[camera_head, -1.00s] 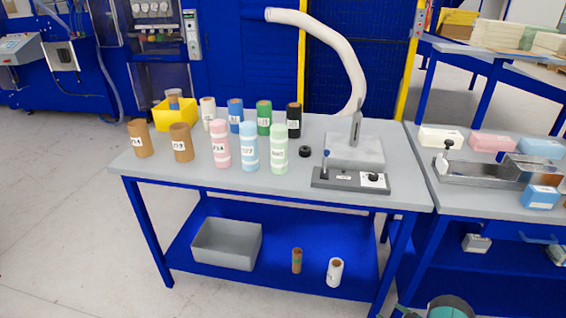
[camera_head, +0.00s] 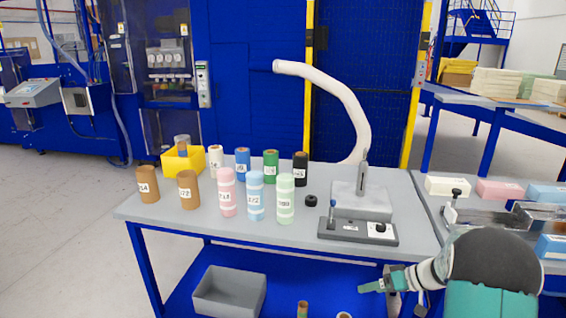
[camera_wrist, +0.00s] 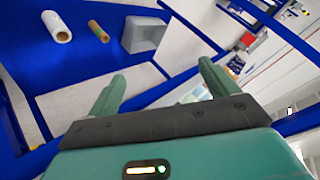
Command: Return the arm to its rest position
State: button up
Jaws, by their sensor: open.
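My gripper (camera_head: 374,286) shows at the lower right of the head view, in front of the table's lower part, pointing left. My green and white arm comes in from the bottom right. In the wrist view my gripper (camera_wrist: 158,88) has its two green fingers spread wide, with nothing between them. The grey-topped table (camera_head: 290,238) with blue legs stands ahead. The gripper is lower than its top and holds nothing.
Several labelled foam rolls, a yellow bin (camera_head: 183,160) and a grey test device (camera_head: 358,230) stand on the table. A grey bin (camera_head: 230,292) is on the lower shelf. A second table with foam blocks, including a pink block (camera_head: 500,190), stands at right. Open floor lies left.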

jog(key=s+a+r+m+g+h, duration=0.1)
jog(key=s+a+r+h, duration=0.1)
jog(key=s+a+r, duration=0.45)
jog(key=s+a+r+g+h, duration=0.1)
jog(key=s+a+r+h, duration=0.15)
jog(key=s+r, duration=0.6)
jog(key=s+a+r+m+t+h, duration=0.1)
jog(key=s+r+h, duration=0.1)
jog(key=s, duration=0.6)
jog(key=s+a+r+m+t+h, duration=0.1)
jog(key=s+r+t+h, duration=0.1)
jog(key=s+r, duration=0.2)
jog(key=s, duration=0.3)
jog(key=shift+s+a+r+m+h, duration=0.25)
jog(key=shift+s+r+m+h, duration=0.1)
jog(key=shift+m, duration=0.05)
